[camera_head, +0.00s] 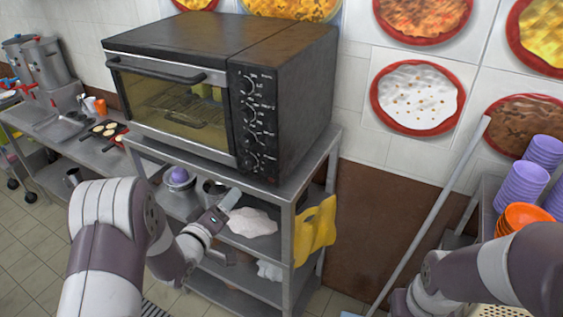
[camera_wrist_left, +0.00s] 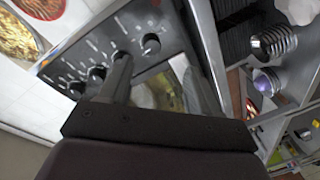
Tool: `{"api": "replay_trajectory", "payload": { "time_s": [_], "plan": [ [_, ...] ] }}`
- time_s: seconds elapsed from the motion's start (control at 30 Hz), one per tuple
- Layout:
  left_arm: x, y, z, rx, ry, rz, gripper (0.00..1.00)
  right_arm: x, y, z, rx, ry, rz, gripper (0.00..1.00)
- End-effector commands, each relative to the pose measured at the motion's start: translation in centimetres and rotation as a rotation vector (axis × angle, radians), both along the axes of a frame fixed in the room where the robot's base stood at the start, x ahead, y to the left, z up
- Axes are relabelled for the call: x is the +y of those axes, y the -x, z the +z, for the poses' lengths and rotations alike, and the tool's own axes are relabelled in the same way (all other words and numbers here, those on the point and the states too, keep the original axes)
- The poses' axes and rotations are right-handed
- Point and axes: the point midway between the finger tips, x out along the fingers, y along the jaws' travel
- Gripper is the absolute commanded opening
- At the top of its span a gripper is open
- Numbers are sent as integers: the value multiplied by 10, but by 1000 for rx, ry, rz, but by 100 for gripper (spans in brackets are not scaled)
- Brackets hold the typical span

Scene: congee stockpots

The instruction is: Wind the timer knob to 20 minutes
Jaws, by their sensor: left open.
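A black toaster oven (camera_head: 215,90) stands on a metal shelf unit, with a column of several dark knobs (camera_head: 249,120) on its front right panel. In the left wrist view the knobs form a slanting row, with the end knob (camera_wrist_left: 150,43) closest to the space between my fingers. Which knob is the timer, and its setting, are too small to read. My left gripper (camera_head: 229,199) is below and in front of the panel; its open, empty fingers also show in the left wrist view (camera_wrist_left: 160,85). One finger overlaps part of the knob row there. My right gripper is out of view.
The shelf unit (camera_head: 305,180) holds a white cloth-like heap (camera_head: 250,222) and metal pots (camera_head: 180,185) under the oven. A yellow cloth (camera_head: 316,232) hangs on its side. Purple cups (camera_head: 524,185) and an orange bowl (camera_head: 523,215) stand at right, near my right arm.

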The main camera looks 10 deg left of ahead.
Motion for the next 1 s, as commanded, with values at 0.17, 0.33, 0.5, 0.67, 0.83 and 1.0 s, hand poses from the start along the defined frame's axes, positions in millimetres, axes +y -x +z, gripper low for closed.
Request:
{"api": "replay_trajectory", "payload": {
  "time_s": [0.17, 0.33, 0.5, 0.67, 0.83, 1.0],
  "plan": [
    [-6, -9, 16, -43, 110, -13, 62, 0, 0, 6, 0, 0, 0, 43],
    [-17, -49, 19, -43, 108, -14, 62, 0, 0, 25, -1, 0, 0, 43],
    [-28, -91, 18, -42, 106, -12, 62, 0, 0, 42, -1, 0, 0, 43],
    [-33, -114, 15, -42, 106, -10, 62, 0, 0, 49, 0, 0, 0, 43],
    [-35, -122, 14, -42, 106, -10, 62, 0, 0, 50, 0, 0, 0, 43],
    [-35, -123, 13, -42, 106, -9, 62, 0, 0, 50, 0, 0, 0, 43]
  ]
}}
